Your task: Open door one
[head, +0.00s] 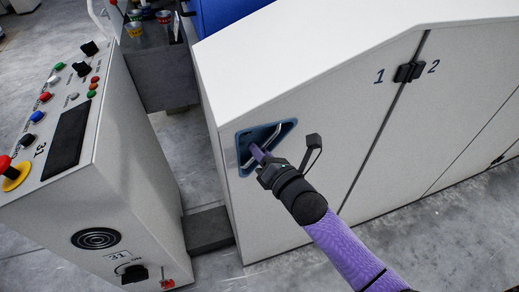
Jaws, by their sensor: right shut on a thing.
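Door one (320,115) is the pale panel marked with a blue "1" in the head view. It looks closed, flush with the panel marked "2" across a dark seam. Its handle (277,133) is a light bar inside a blue recess (245,140) at the panel's left. My right gripper (260,156) reaches into the recess from the lower right and is shut on the handle. Its fingertips are partly hidden by the gripper body. My left gripper is not in view.
A control console (120,190) with buttons and a red emergency stop stands at the left. A dark block (208,229) lies on the floor between console and cabinet. Door two (455,110) is to the right. A grey bench (160,75) with small colored cups stands behind.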

